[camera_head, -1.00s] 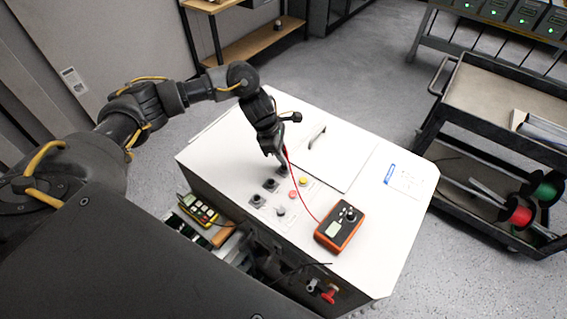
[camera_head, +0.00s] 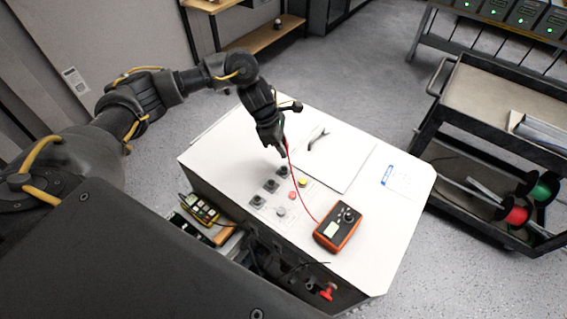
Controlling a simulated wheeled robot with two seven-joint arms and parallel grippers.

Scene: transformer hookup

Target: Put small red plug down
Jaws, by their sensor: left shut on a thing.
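My left gripper (camera_head: 281,152) is over the white cabinet top (camera_head: 370,235), just behind the row of black switches (camera_head: 270,186). It is shut on the small red plug, which is mostly hidden by the fingers. A thin red lead (camera_head: 297,185) runs from the gripper to the orange multimeter (camera_head: 339,228) on the cabinet top. I cannot tell whether the plug touches the surface. My right gripper is not in view.
A red button (camera_head: 292,196) and a yellow button (camera_head: 304,182) sit beside the switches. A hatch with a handle (camera_head: 317,138) lies behind. A yellow handheld device (camera_head: 201,209) is at the front left. A cart (camera_head: 500,110) stands at right.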

